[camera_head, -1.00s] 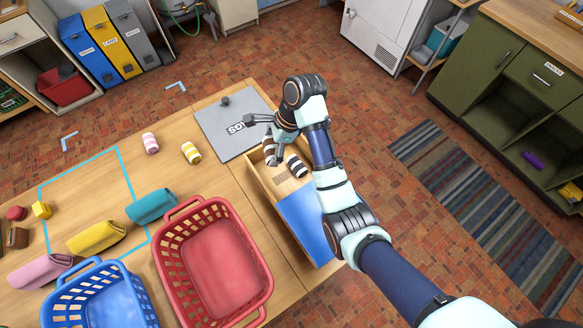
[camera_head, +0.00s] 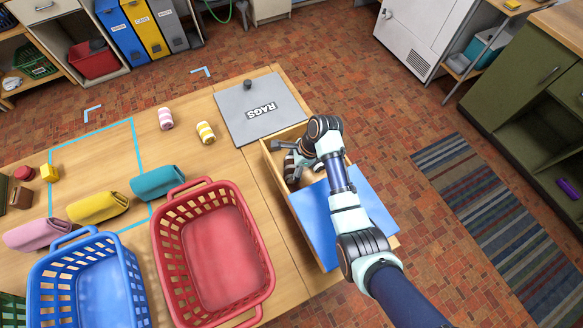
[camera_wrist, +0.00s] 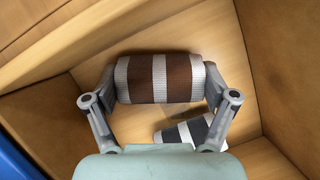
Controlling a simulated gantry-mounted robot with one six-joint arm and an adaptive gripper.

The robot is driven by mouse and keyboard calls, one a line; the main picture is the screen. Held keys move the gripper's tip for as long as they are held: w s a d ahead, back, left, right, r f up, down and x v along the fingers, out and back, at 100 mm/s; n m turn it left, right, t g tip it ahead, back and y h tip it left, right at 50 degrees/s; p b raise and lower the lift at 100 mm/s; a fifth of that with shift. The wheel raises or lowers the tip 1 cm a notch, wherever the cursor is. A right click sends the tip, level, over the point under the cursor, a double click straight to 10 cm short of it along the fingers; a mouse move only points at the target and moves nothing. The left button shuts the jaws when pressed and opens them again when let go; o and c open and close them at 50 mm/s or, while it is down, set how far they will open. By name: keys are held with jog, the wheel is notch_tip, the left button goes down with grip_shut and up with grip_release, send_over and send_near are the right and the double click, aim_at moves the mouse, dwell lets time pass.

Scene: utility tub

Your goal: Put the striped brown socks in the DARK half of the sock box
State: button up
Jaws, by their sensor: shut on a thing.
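My gripper (camera_wrist: 160,95) is shut on the striped brown socks (camera_wrist: 160,78), a brown and pale grey roll held across between the two fingertips. The gripper is down inside the wooden sock box (camera_head: 268,160), near its far end in the head view, where my arm partly hides it. A black and grey striped roll (camera_wrist: 185,132) lies on the box floor close to the held roll, partly behind the gripper in the wrist view. Whether the brown roll touches the floor I cannot tell. A blue panel (camera_head: 312,222) covers the near part of the box.
A grey panel marked RAGS (camera_head: 258,108) lies beyond the box. A pink striped roll (camera_head: 166,119) and a yellow striped roll (camera_head: 206,132) are on the table. A red basket (camera_head: 212,250), a blue basket (camera_head: 85,285) and several folded cloths stand to the left.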

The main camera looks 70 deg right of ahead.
jog(key=shift+f, duration=0.25)
jog(key=o, duration=1)
jog(key=shift+c, duration=0.2)
jog(key=p+v, duration=0.3)
jog(key=v, duration=0.9)
jog(key=shift+d+r, duration=0.1)
jog(key=shift+r, duration=0.05)
